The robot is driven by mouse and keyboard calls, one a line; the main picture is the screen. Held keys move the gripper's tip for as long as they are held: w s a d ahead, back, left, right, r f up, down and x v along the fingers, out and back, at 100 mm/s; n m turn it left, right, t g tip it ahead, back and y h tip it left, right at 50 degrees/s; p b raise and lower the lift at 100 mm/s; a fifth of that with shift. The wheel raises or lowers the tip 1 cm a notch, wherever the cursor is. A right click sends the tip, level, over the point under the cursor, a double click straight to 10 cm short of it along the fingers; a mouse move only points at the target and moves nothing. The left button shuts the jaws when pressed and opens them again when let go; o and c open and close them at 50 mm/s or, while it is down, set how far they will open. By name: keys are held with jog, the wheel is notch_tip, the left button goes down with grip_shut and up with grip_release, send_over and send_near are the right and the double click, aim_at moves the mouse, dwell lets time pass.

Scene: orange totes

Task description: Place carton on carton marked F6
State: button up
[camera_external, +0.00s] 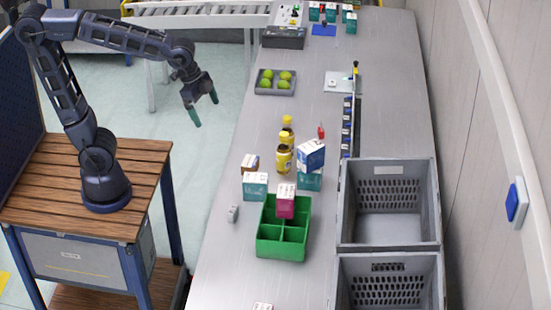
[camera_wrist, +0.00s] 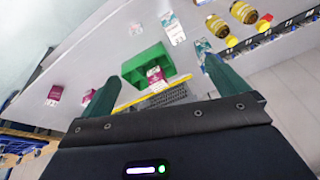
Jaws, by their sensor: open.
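Several cartons stand mid-table in the external view. A blue-and-white carton (camera_external: 311,155) sits on top of a teal carton (camera_external: 309,181). Another teal carton (camera_external: 255,187) stands to the left, with a small brown carton (camera_external: 250,163) behind it. A magenta carton (camera_external: 286,204) stands in the green divided tray (camera_external: 270,248); it also shows in the wrist view (camera_wrist: 155,76). The F6 mark is not legible on any carton. My gripper (camera_external: 205,110) is open and empty, off the table's left side, apart from all cartons. Its spread fingers show in the wrist view (camera_wrist: 165,90).
Yellow-capped bottles (camera_external: 285,150) stand behind the cartons. Grey crates (camera_external: 388,245) line the right side. A tray of green fruit (camera_external: 275,90) lies farther back. A small grey object (camera_external: 233,214) is near the left edge. The front left tabletop is mostly clear.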

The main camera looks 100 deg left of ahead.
jog(key=s+d+f+n+t, duration=0.1)
jog(key=s+f+n, duration=0.1)
jog(key=s, duration=1.4)
jog(key=shift+s+f+n, duration=0.15)
jog(key=shift+f+n, duration=0.05)
jog(key=shift+n, duration=0.5)
